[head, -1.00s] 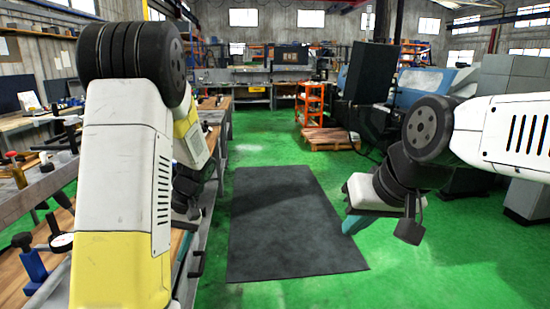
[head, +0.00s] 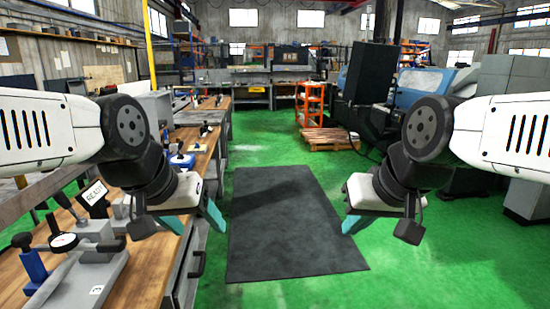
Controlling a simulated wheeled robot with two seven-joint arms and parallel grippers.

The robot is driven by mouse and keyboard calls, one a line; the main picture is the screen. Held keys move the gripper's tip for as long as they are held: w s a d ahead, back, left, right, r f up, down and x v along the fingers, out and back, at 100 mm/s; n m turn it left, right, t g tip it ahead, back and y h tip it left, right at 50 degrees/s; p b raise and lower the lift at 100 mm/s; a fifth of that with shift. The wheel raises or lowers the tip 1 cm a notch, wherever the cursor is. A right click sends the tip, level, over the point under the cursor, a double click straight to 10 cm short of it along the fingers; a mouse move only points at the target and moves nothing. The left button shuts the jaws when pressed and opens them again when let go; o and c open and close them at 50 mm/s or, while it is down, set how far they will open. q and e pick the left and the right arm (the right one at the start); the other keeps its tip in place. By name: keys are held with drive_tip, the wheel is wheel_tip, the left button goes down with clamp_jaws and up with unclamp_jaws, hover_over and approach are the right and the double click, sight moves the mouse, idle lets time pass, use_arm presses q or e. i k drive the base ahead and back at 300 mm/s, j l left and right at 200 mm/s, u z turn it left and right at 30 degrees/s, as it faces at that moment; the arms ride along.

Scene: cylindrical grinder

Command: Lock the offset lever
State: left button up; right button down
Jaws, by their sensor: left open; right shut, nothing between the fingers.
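I cannot tell for certain which part is the offset lever. On the left workbench (head: 150,270), a grey fixture (head: 92,257) carries black handles or knobs, partly behind my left arm. A black-topped handle (head: 22,241) stands on a blue block (head: 35,268) beside a round dial gauge (head: 64,241). My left gripper (head: 196,225) has its teal fingers spread and is empty, over the right edge of the bench and apart from the fixture. My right gripper (head: 349,226) is shut and empty above the floor, beside the dark mat.
An orange shelf cart (head: 309,104) and a blue and grey machine (head: 425,85) stand farther off.

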sight(61, 198)
drive_tip(key=u, duration=2.1)
drive_tip(key=i+l, duration=0.1)
drive_tip(key=l, duration=0.1)
